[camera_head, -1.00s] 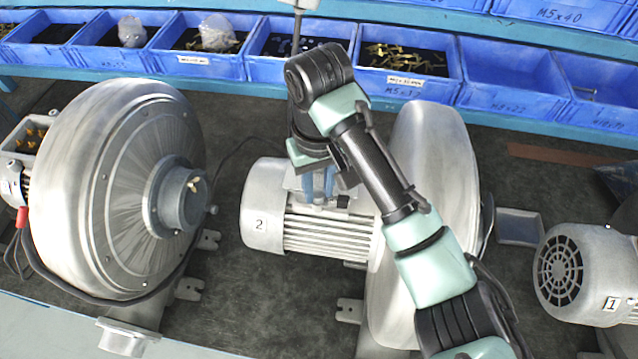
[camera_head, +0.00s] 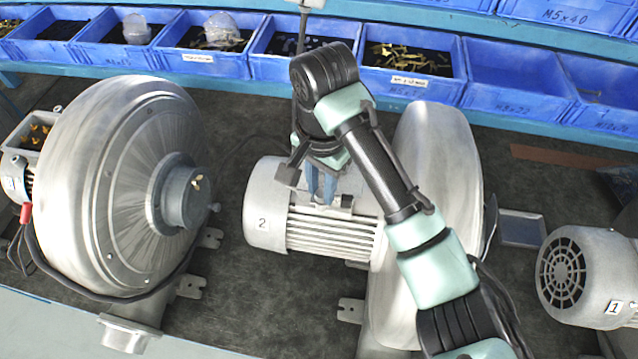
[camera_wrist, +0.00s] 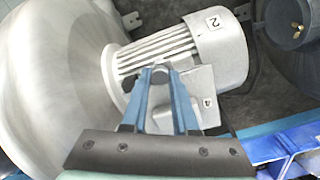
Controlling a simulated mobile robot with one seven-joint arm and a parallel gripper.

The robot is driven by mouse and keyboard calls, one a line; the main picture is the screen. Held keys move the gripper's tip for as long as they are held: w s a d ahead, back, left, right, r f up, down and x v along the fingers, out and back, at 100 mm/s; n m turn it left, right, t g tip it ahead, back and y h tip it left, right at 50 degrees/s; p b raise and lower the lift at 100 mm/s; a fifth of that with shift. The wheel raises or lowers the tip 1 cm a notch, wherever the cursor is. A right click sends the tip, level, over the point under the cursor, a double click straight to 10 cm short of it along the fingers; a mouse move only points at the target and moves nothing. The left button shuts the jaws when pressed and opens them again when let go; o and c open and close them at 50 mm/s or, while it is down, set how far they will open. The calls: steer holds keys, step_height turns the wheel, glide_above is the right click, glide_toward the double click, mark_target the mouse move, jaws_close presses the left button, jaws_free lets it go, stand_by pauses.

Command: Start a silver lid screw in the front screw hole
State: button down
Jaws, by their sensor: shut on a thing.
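My gripper (camera_head: 321,198) points down over the motor marked 2 (camera_head: 262,205), its blue fingers at the terminal box on the motor's top. In the wrist view, my gripper (camera_wrist: 161,76) has its fingertips close together on a small silver piece (camera_wrist: 160,74), which looks like the silver lid screw and is mostly hidden by the fingers. The terminal box with a label 4 (camera_wrist: 208,103) lies beneath and beside the fingers. The front screw hole cannot be made out, nor whether the screw touches it.
A large blower (camera_head: 115,190) stands at the left, and a motor marked 1 (camera_head: 590,275) at the right. The pale blower housing (camera_head: 440,150) adjoins motor 2. Blue bins (camera_head: 410,75) of screws line the back. Dark bench (camera_head: 270,300) is bare in front.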

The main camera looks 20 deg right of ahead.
steer(key=shift+s+d+m, duration=0.1)
steer(key=shift+d+m, duration=0.3)
steer(key=shift+m, duration=0.5)
steer(key=c, duration=1.1)
jaws_free()
steer(key=shift+m, duration=0.3)
steer(key=o, duration=0.5)
steer(key=shift+d, duration=0.25)
steer(key=shift+a, duration=0.3)
steer(key=shift+d+r, duration=0.1)
steer(key=shift+r, duration=0.5)
step_height(320, 180, up, 12)
steer(key=b, duration=0.1)
steer(key=shift+f, duration=0.1)
